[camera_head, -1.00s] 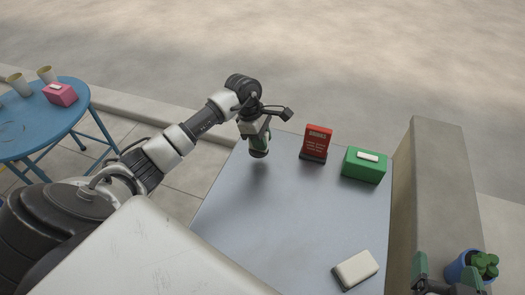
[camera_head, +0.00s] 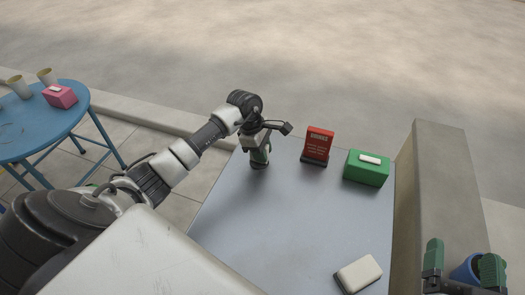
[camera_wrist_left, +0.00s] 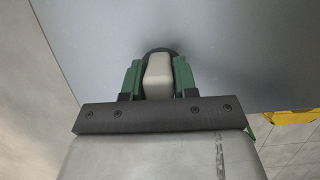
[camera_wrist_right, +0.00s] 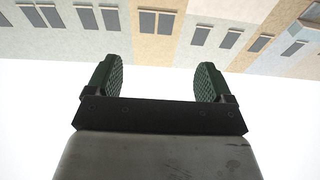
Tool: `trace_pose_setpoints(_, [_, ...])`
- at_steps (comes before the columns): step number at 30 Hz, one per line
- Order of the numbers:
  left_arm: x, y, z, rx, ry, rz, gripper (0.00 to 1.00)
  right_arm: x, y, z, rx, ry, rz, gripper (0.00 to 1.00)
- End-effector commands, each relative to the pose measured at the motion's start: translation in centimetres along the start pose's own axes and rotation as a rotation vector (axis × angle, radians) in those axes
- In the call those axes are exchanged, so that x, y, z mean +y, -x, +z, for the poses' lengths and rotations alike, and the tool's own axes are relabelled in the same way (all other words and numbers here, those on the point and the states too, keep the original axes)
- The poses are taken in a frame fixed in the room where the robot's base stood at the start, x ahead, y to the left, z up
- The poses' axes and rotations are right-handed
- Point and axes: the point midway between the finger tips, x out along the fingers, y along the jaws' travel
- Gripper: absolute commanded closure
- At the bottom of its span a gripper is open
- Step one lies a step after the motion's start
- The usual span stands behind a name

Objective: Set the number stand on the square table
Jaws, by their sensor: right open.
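The square table (camera_head: 290,220) is the grey-blue surface in the middle of the head view. My left gripper (camera_head: 259,150) is near its far left corner. In the left wrist view, its green fingers (camera_wrist_left: 158,75) are shut on a pale block with a dark round base, which looks like the number stand (camera_wrist_left: 158,78). The stand is upright, its base at or just above the tabletop; I cannot tell whether it touches. In the head view the gripper mostly hides it. My right gripper (camera_head: 463,268) is open and empty at the lower right, also seen in the right wrist view (camera_wrist_right: 155,85).
On the table are a red sign (camera_head: 318,145), a green box (camera_head: 367,168) and a white block with a dark underside (camera_head: 359,273). A low wall (camera_head: 435,180) runs along the right, with a blue pot (camera_head: 465,269). A round blue table (camera_head: 60,120) stands left.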

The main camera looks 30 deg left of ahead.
Motion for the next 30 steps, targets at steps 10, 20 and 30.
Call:
trace_pose_setpoints(10, [0.0,0.0,0.0,0.0,0.0,0.0,0.49,0.0,0.0,0.0,-0.004,0.0,0.0,0.18])
trace_pose_setpoints(20, [0.1,2.2,0.1,0.002,-0.001,0.003,0.49,0.3,0.3,1.6,-0.152,0.003,0.008,0.18])
trace_pose_setpoints(30, [0.1,9.0,0.1,0.001,0.0,0.003,0.49,1.2,3.0,5.9,-0.534,0.008,0.031,0.18])
